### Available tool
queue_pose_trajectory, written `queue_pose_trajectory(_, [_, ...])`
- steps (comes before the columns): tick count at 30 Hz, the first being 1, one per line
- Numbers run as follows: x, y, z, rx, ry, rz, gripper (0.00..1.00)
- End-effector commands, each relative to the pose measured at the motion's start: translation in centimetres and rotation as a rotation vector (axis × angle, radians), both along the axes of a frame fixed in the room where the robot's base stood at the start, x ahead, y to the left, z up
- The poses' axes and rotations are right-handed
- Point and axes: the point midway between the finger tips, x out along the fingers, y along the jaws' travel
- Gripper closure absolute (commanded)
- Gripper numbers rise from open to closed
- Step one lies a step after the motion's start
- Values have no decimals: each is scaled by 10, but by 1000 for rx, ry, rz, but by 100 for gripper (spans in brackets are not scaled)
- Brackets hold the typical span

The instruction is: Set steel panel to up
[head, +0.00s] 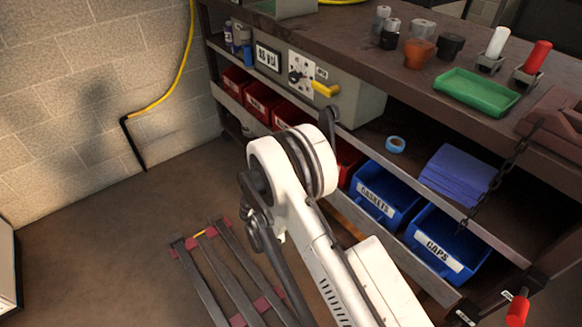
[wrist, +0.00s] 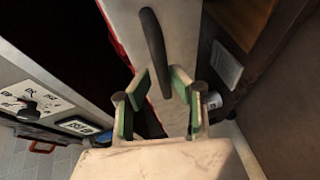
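The grey steel panel (head: 355,105) is a box under the workbench top in the head view. Its face carries a black knob (head: 294,77), a pressure display (head: 267,57) and a yellow handle (head: 325,90). In the wrist view, a dark curved lever (wrist: 154,50) stands in front of a pale surface (wrist: 178,50). My gripper (wrist: 160,82) has green-padded fingers spread apart, with the lever's near end in or just behind the gap. I cannot tell whether they touch. In the head view my white arm hides the gripper; a black bar (head: 330,125) shows beside it.
Red bins (head: 262,100) and blue bins (head: 387,195) fill the lower shelf. A green tray (head: 477,93) and cups stand on the bench top (head: 410,75). A slatted rack (head: 225,270) lies on the floor at left.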

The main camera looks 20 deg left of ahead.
Motion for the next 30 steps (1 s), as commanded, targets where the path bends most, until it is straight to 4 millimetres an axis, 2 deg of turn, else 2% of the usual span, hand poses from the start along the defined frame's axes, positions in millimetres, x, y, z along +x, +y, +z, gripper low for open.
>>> queue_pose_trajectory(9, [-61,12,12,0,0,4,80])
queue_pose_trajectory(15, [-90,17,17,-1,-1,4,80])
queue_pose_trajectory(21, [-103,19,20,-1,-1,3,80])
queue_pose_trajectory(30, [-104,19,20,-1,-1,2,80])
